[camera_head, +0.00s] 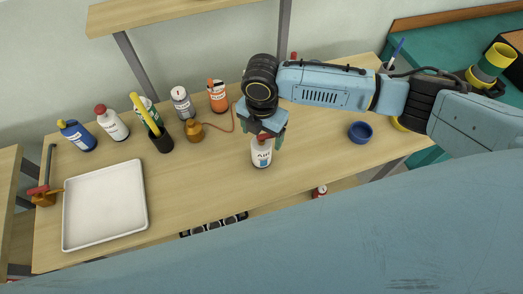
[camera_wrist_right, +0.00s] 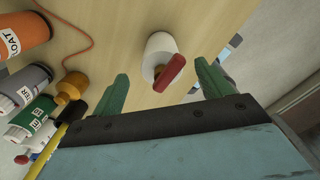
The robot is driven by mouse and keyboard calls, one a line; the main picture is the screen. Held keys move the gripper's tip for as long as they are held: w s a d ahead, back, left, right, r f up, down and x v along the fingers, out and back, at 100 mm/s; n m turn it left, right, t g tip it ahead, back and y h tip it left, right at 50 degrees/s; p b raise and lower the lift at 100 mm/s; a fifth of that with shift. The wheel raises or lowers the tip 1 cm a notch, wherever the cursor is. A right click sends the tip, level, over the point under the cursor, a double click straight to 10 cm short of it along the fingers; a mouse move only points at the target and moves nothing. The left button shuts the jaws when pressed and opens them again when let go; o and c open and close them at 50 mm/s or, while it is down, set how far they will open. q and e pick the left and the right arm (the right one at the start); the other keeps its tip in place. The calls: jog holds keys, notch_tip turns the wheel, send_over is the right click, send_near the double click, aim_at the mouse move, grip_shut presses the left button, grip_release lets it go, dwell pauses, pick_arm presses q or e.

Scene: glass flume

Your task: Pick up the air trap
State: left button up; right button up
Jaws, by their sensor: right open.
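The air trap (camera_head: 261,156) is a white bottle with a red top and a label that appears to read "AIR". It stands upright on the wooden table near its front edge. In the right wrist view the air trap (camera_wrist_right: 159,46) shows its white body and red top between the finger tips. My right gripper (camera_head: 262,133) is directly over it, pointing down, with its green fingers apart on either side of the top; the right wrist view also shows the gripper (camera_wrist_right: 162,73) open and empty. My left gripper is not in view.
A white tray (camera_head: 105,243) lies far left. A blue bowl (camera_head: 360,132) is on the right. Table around the air trap is mostly clear.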

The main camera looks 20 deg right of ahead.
aim_at(261, 146)
jog(key=f, duration=0.5)
jog(key=shift+s+a+f, duration=0.1)
jog(key=shift+s+f, duration=0.1)
jog(key=shift+f, duration=0.1)
jog(key=c, duration=1.1)
